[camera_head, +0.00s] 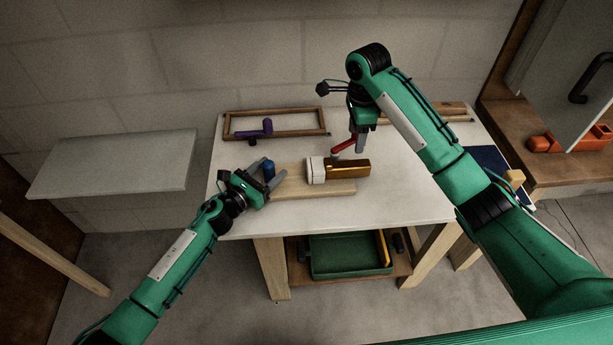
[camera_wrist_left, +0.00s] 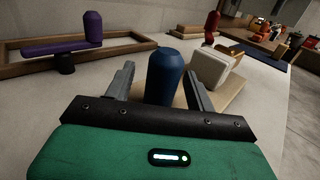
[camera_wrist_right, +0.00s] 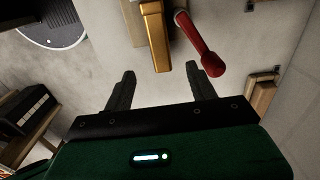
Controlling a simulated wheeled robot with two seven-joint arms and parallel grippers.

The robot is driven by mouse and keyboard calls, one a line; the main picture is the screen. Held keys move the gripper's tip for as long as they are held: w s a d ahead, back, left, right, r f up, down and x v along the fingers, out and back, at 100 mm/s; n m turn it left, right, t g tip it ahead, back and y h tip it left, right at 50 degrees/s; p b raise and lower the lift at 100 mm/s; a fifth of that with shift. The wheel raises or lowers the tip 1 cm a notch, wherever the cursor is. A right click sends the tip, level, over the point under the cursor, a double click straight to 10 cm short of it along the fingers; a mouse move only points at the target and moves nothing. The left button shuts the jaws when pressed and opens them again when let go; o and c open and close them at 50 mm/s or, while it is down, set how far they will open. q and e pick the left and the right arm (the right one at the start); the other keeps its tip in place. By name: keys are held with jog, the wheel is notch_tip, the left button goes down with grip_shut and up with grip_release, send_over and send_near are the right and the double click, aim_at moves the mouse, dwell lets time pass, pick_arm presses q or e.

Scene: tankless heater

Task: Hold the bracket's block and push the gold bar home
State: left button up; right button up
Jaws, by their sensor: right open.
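The gold bar (camera_head: 350,169) lies on the pale wooden board (camera_head: 310,188) near the table's middle, its left end meeting a white block (camera_head: 316,171). A blue rounded post (camera_head: 268,170) stands at the board's left end. My left gripper (camera_wrist_left: 158,75) is open, with its fingers on either side of the blue post and a gap visible on the left; I cannot tell whether the right finger touches. My right gripper (camera_wrist_right: 162,78) is open and empty above the table, behind the gold bar. A red handle (camera_wrist_right: 198,45) shows beyond its right finger, apart from the bar.
A wooden frame (camera_head: 229,136) with a purple handle (camera_head: 254,133) lies at the back left of the table. A dark blue mat (camera_head: 487,160) is at the right edge. A green tray (camera_head: 345,262) sits on the shelf below. The table's front right is clear.

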pick_arm(q)
jog(key=v, duration=1.2)
jog(key=shift+s, duration=0.1)
dwell(0.4)
